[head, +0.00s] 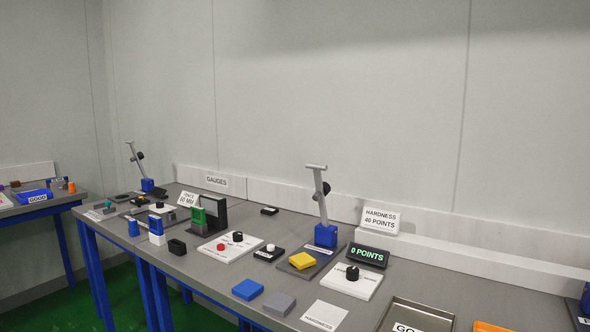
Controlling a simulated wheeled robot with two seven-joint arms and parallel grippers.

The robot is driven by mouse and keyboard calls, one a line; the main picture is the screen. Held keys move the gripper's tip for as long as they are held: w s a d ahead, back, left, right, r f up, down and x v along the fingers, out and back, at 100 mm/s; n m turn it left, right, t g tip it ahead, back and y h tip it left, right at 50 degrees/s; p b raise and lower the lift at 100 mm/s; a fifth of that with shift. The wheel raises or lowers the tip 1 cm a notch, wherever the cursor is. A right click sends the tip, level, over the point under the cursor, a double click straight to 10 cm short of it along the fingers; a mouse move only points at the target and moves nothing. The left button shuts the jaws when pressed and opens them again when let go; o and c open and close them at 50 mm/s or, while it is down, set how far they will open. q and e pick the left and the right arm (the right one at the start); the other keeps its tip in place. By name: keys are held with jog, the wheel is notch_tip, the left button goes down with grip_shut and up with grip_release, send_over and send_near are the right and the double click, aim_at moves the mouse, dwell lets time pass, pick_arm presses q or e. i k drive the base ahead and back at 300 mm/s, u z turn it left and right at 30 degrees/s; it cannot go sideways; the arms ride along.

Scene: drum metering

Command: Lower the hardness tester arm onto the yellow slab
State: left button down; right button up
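The hardness tester (326,235) has a blue base on a dark plate in the middle of the bench. Its grey arm (319,193) stands raised, nearly upright, with a crossbar at the top and a dark round part at its side. The yellow slab (302,260) lies on the tester's plate, in front of the blue base and apart from the arm. A display (368,256) beside it reads 0 POINTS. Neither of my grippers shows in the head view.
A white panel with a black knob (352,273) stands right of the tester. A blue slab (247,289) and a grey slab (279,304) lie in front. A metal tray (393,309) is at the front right. A similar raised lever (138,160) stands far left.

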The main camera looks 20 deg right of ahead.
aim_at(322, 188)
jog(key=u, duration=1.05)
jog(key=i, duration=0.95)
jog(key=z, duration=1.1)
